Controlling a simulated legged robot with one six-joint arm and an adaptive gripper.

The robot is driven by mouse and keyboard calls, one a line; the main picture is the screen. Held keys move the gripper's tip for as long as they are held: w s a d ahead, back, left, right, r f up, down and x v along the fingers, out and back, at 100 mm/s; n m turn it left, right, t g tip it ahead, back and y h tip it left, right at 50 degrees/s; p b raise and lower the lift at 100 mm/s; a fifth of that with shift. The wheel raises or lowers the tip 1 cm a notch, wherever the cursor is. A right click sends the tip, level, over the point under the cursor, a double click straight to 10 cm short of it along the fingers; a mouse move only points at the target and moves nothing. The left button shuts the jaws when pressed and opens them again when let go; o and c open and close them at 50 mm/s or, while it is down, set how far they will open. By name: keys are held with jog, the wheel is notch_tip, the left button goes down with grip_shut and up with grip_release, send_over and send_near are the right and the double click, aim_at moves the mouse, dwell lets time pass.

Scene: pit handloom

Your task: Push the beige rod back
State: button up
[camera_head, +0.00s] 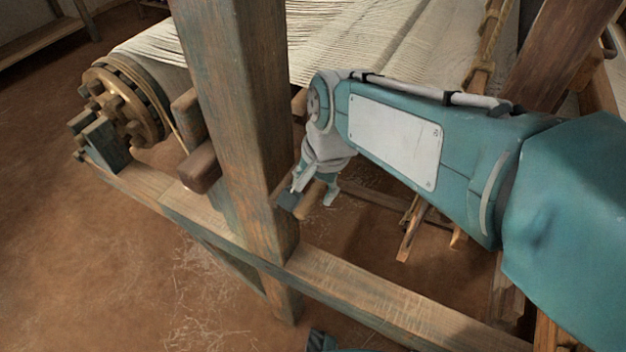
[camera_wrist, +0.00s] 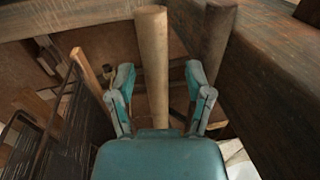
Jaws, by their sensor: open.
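In the wrist view the beige rod (camera_wrist: 152,50) is a round, pale wooden bar running between my gripper's two fingers. My gripper (camera_wrist: 158,76) is open, with one finger on each side of the rod and visible gaps to it. In the head view my gripper (camera_head: 312,195) points down just right of the thick upright post. A short part of the beige rod (camera_head: 311,203) shows between the fingers there. The rod's near end is hidden behind the gripper body in the wrist view.
A darker round rod (camera_wrist: 216,42) stands just beyond the right finger, next to a heavy beam (camera_wrist: 265,85). A thinner wooden bar (camera_wrist: 87,72) lies left. The post (camera_head: 235,120), lower rail (camera_head: 360,300) and warp threads (camera_head: 420,30) surround the arm.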

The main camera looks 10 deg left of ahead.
notch_tip(320, 180, up, 12)
jog(key=d, duration=0.2)
jog(key=shift+s+f, duration=0.15)
jog(key=shift+s, duration=0.15)
jog(key=s+d+f+n+t, duration=0.1)
jog(key=s+d+f, duration=0.1)
jog(key=d, duration=0.5)
jog(key=s+d+f+n+t+h, duration=0.1)
jog(key=s+d+f+t, duration=0.1)
jog(key=d, duration=0.5)
jog(key=s+d+f+n+t+h, duration=0.1)
jog(key=s+d+f+t, duration=0.1)
jog(key=d+f, duration=0.2)
jog(key=shift+d+f, duration=0.25)
jog(key=shift+d, duration=1.55)
jog(key=shift+s, duration=0.1)
